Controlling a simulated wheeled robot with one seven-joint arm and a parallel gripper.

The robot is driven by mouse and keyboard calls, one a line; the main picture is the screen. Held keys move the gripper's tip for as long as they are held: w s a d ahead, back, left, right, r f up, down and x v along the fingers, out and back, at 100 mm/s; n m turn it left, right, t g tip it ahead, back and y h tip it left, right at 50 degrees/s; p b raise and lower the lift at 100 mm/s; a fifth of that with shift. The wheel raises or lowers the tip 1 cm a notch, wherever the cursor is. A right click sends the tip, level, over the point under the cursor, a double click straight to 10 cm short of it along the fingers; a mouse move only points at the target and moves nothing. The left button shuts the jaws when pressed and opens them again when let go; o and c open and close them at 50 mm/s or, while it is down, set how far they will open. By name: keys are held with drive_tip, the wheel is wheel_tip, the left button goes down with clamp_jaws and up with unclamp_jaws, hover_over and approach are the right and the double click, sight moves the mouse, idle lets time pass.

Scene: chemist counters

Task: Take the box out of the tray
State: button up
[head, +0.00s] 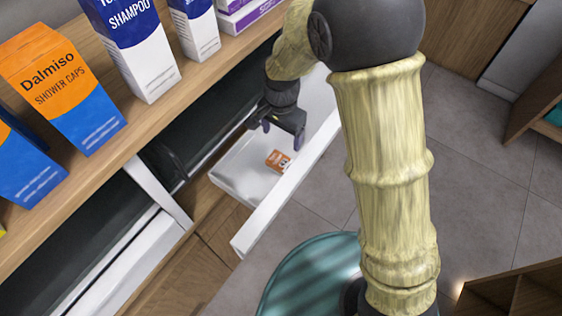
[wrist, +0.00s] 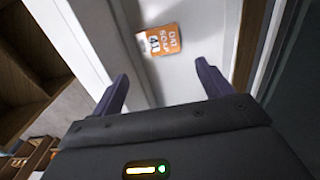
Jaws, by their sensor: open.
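A small orange and white box (head: 279,160) lies in the white pulled-out tray (head: 232,172), which looks like a drawer below the counter. The box also shows in the wrist view (wrist: 162,40), beyond the fingertips and a little above the gap between them. My gripper (head: 283,140) is over the tray, close to the box in the head view. In the wrist view my gripper (wrist: 160,82) has its two dark fingers wide apart with nothing between them. The far part of the tray is hidden behind my arm in the head view.
A wooden counter (head: 140,140) above the tray holds an orange and blue shower caps box (head: 60,85), a shampoo box (head: 135,45) and other boxes. The tray's white front panel (head: 290,185) rises on its outer side. Tiled floor (head: 480,150) lies open to the right.

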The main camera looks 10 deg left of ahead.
drive_tip(key=p, duration=0.1)
hover_over(283, 159)
drive_tip(key=f, duration=0.6)
drive_tip(key=shift+s+a+f, duration=0.1)
drive_tip(key=shift+a+f, duration=0.1)
drive_tip(key=shift+f, duration=0.2)
drive_tip(key=shift+s, duration=0.25)
drive_tip(key=shift+w+d+f+p, duration=0.1)
drive_tip(key=shift+w+f+p, duration=0.1)
drive_tip(key=shift+f+p, duration=0.35)
drive_tip(key=shift+w+f+p, duration=0.15)
drive_tip(key=shift+f+p, duration=0.6)
drive_tip(key=shift+f, duration=1.3)
drive_tip(key=c, duration=0.6)
drive_tip(key=shift+r, duration=0.1)
drive_tip(key=shift+c, duration=0.2)
wheel_tip(283, 159, up, 18)
drive_tip(key=b, duration=0.4)
